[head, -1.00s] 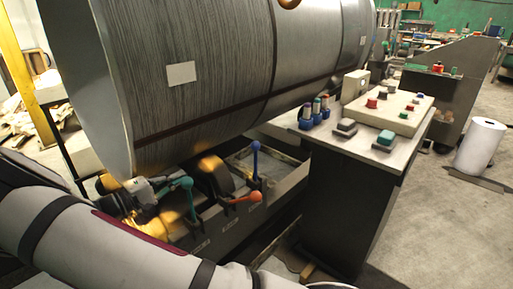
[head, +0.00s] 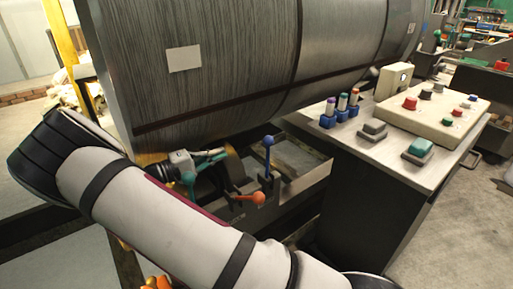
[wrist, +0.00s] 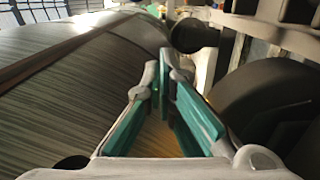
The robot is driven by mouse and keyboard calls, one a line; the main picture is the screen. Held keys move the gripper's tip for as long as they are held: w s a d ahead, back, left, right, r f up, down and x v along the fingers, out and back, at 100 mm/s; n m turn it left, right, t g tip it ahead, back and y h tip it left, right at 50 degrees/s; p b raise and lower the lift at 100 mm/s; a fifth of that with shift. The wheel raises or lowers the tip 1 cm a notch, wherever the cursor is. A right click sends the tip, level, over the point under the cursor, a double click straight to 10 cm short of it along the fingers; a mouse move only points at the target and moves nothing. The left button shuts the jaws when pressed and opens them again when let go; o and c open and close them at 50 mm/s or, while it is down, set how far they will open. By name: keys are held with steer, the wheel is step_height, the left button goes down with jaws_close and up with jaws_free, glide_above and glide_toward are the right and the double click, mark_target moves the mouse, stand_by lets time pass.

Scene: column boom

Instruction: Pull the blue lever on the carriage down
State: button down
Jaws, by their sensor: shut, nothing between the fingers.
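The blue lever (head: 268,158) stands upright on the carriage (head: 300,190), with a blue ball at its top. My gripper (head: 226,153) is shut and empty. In the wrist view my gripper's teal-padded fingers (wrist: 168,82) come together. I cannot make out the blue lever there.
The large grey drum (head: 235,70) hangs close above my gripper and fills the left of the wrist view (wrist: 70,90). A dark rounded part (wrist: 265,100) is close on the right there. A control desk (head: 400,165) with buttons stands right of the carriage.

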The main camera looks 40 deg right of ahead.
mark_target(268, 160)
steer(key=s+d+b, duration=0.2)
steer(key=s+d, duration=0.2)
steer(key=d, duration=0.7)
stand_by(0.5)
steer(key=shift+s+r+p, duration=0.15)
steer(key=shift+s+p, duration=0.55)
steer(key=shift+s, duration=0.2)
